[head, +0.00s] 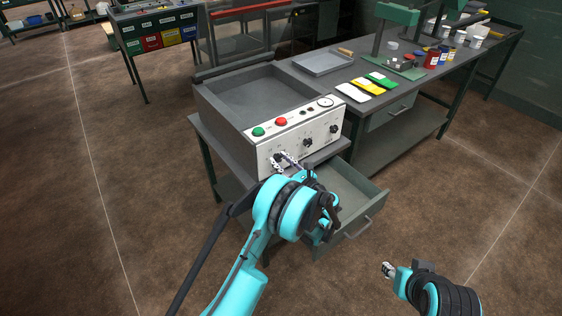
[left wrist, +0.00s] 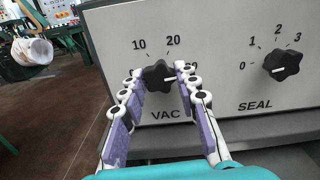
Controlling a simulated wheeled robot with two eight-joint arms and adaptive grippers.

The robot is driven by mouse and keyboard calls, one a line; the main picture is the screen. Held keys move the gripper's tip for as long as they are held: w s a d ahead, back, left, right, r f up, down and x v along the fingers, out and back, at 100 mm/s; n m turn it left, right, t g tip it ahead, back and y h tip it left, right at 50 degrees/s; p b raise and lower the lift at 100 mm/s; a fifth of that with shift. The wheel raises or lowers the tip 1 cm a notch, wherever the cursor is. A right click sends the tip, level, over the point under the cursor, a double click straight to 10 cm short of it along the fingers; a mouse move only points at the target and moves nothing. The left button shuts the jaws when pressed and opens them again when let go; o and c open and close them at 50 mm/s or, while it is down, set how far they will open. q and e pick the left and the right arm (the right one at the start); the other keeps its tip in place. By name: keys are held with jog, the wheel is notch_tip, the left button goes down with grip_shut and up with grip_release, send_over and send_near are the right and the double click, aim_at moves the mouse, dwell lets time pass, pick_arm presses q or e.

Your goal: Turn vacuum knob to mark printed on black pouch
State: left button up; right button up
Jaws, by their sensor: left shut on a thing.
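The black, lobed VAC knob (left wrist: 157,76) is on the white panel of the grey vacuum machine (head: 300,138). Its white pointer line faces right, past the 20 mark; the number at right is partly hidden by a finger. My left gripper (left wrist: 157,84) has one finger on each side of the knob and is shut on it. In the head view the left gripper (head: 287,160) reaches the panel's lower left. My right gripper (head: 388,270) is low at right, away from the machine; its finger opening is unclear. Pouches in white (head: 352,92), yellow (head: 368,84) and green (head: 382,78) lie on the bench. I see no black pouch.
The SEAL knob (left wrist: 282,64) is right of the VAC knob. Green (head: 258,131) and red (head: 281,121) buttons and a gauge (head: 326,102) are above. An open drawer (head: 352,190) juts out below the machine. A grey tray (head: 323,62) is on the bench.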

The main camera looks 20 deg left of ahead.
pick_arm(q)
jog(key=shift+m, duration=0.6)
jog(key=o, duration=1.2)
jog(key=shift+c, duration=0.2)
jog(key=v, duration=1.2)
